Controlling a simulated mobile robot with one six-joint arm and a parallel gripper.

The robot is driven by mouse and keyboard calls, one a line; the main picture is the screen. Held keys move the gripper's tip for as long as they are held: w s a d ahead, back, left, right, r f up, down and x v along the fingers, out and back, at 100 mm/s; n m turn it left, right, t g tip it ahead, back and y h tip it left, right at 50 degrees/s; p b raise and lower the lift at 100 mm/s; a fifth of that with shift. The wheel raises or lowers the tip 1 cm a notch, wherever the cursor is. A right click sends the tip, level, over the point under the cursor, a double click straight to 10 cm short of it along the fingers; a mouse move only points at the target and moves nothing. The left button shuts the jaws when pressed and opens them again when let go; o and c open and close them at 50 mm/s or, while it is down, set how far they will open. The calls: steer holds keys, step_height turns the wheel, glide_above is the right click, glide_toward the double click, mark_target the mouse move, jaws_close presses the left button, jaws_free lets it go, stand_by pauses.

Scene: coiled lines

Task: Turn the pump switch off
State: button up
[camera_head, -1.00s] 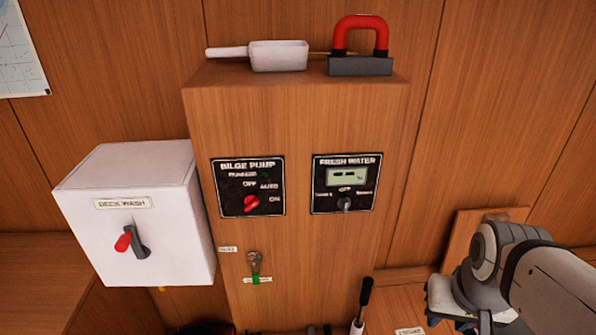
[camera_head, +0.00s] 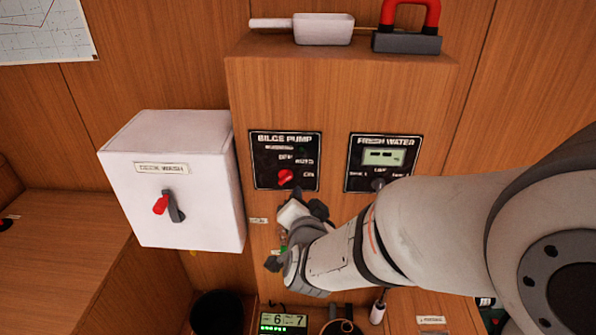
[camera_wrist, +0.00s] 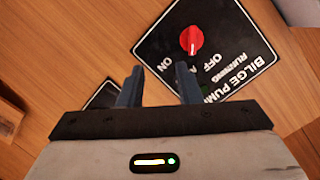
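The bilge pump panel is a black plate (camera_head: 262,178) on the wooden cabinet, with a red rotary knob (camera_head: 285,176). Its labels include OFF, AUTO and ON. In the wrist view the red knob (camera_wrist: 192,38) is beyond the fingertips, up and to the right of the gap. A pale mark on it points down in that view; I cannot tell surely which label it meets. My gripper (camera_wrist: 158,82) is open and empty, apart from the knob. In the head view my gripper (camera_head: 306,207) is just below the bilge panel, its fingers partly hidden by my arm.
A fresh water panel (camera_head: 400,140) sits right of the bilge panel, partly covered by my arm. A white deck wash box (camera_head: 205,215) with a red-tipped lever (camera_head: 168,204) juts out at left. A white scoop (camera_head: 324,30) and a red-handled block (camera_head: 407,43) lie on top of the cabinet.

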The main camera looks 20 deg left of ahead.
mark_target(286, 179)
steer(key=s+a+m+t, duration=0.1)
steer(key=s+a+t, duration=0.2)
steer(key=s+a, duration=0.1)
steer(key=x, duration=0.2)
steer(key=p+x, duration=0.1)
steer(key=x, duration=0.4)
steer(key=shift+w+d+r+p, duration=0.2)
steer(key=shift+w+p, duration=0.1)
steer(key=shift+w, duration=0.05)
